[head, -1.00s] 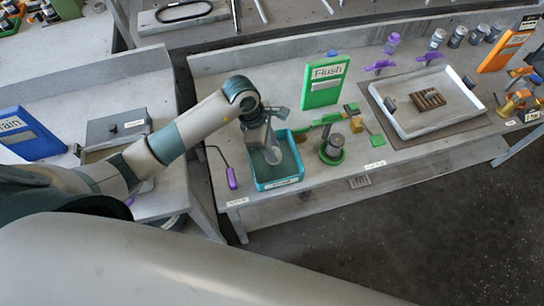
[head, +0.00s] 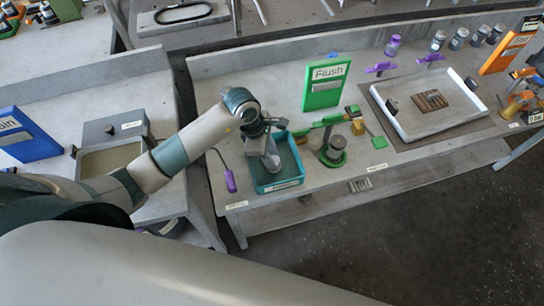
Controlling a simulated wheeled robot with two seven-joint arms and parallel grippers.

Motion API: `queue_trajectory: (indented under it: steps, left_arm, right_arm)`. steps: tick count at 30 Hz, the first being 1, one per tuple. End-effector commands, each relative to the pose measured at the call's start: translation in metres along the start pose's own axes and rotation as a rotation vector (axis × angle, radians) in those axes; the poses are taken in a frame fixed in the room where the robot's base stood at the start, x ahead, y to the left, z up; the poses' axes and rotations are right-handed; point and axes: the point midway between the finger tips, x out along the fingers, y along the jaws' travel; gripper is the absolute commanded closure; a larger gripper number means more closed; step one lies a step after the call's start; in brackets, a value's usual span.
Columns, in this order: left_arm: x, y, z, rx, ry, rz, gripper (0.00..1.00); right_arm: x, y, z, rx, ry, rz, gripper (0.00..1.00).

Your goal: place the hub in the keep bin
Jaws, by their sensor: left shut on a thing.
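My left gripper (head: 268,157) reaches down over the teal bin (head: 280,185), which carries a small white label on its front that is too small to read surely. The gripper is shut on a small grey part, the hub (head: 272,164), low inside the bin's walls. The gripper hides much of the hub, and I cannot tell whether it touches the bin floor. My right gripper is not in view.
Right of the bin stands a green fixture (head: 333,157) with a grey cylinder on it. A purple-handled tool (head: 230,181) lies left of the bin. A green "Flush" board (head: 326,84) stands behind. A white tray (head: 400,124) lies further right.

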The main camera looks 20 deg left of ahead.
Motion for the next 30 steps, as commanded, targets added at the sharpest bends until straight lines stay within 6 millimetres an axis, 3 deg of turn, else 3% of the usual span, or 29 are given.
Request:
queue_trajectory:
  steps: [5,6,8,9,22,30]
  left_arm:
    - [0.003,0.000,-0.001,0.000,0.000,0.001,0.99]
    - [0.003,0.000,-0.001,0.000,0.000,0.000,0.68]
    - [0.002,0.000,-0.001,0.000,0.000,0.000,0.54]
    - [0.002,0.000,-0.001,0.000,0.000,0.000,0.52]
    - [-0.002,0.000,0.001,0.000,0.000,-0.001,0.52]
    - [-0.037,0.001,0.001,0.001,0.001,0.002,0.52]
  right_arm:
    - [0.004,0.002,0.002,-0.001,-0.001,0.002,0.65]
    - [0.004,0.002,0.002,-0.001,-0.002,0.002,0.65]
    - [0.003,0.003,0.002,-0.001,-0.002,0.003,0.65]
    - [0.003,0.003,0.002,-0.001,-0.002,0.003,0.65]
    - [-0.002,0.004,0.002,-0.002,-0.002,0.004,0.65]
    - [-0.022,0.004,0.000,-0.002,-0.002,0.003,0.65]
